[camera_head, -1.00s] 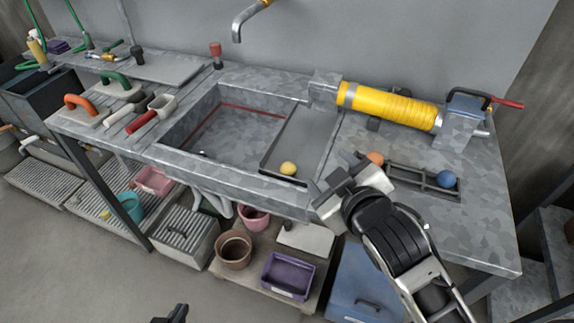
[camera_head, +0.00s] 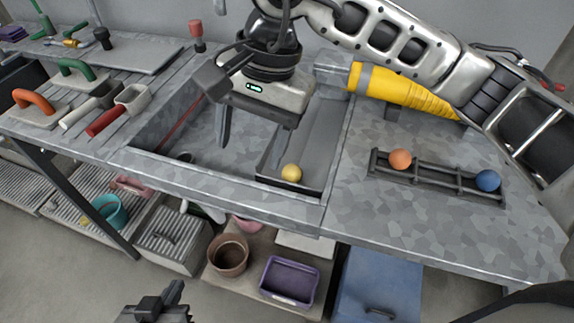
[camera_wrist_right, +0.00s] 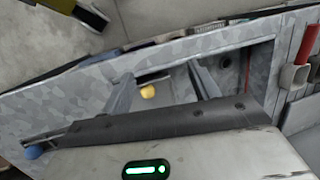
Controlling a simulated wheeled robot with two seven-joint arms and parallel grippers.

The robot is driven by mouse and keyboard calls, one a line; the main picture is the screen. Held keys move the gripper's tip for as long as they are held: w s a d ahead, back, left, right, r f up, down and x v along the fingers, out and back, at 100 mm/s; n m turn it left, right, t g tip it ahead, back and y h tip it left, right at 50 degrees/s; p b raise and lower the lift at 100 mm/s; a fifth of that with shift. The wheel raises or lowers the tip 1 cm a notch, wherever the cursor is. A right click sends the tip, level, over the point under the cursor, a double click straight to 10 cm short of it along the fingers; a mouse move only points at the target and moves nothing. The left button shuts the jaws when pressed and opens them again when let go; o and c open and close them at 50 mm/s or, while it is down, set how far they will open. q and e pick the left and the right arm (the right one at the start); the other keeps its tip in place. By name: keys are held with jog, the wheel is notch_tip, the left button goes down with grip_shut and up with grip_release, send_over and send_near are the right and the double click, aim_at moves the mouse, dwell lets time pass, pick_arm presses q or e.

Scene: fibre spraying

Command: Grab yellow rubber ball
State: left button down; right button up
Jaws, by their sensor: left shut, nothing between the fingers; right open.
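The yellow rubber ball (camera_head: 291,173) lies in the grey tray (camera_head: 313,186) at the right side of the sink. In the right wrist view the ball (camera_wrist_right: 147,91) shows between the fingers, close to the left one, and beyond them. My right gripper (camera_head: 250,140) is open and empty above the sink, with its fingers pointing down, up and to the left of the ball. It also shows in the right wrist view (camera_wrist_right: 163,80). My left gripper (camera_head: 165,300) is shut and empty at the bottom of the head view, low in front of the bench.
An orange ball (camera_head: 400,159) and a blue ball (camera_head: 487,180) sit on a dark rack (camera_head: 440,178) at the right. The sink's front rim (camera_head: 230,193) lies before the ball. Trowels and handled tools lie at the left.

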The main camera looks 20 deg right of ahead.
jog(key=w+d+t+h, duration=0.2)
jog(key=w+d+h, duration=0.2)
jog(key=d, duration=0.2)
send_over(292, 168)
jog(key=f, duration=0.8)
jog(key=shift+s+a+f, duration=0.1)
jog(key=shift+a+f, duration=0.1)
jog(key=shift+d+f+p, duration=0.2)
jog(key=shift+f+p, duration=0.2)
jog(key=shift+f, duration=2.6)
jog(key=shift+c, duration=0.3)
jog(key=c, duration=1.1)
jog(key=shift+r, duration=0.15)
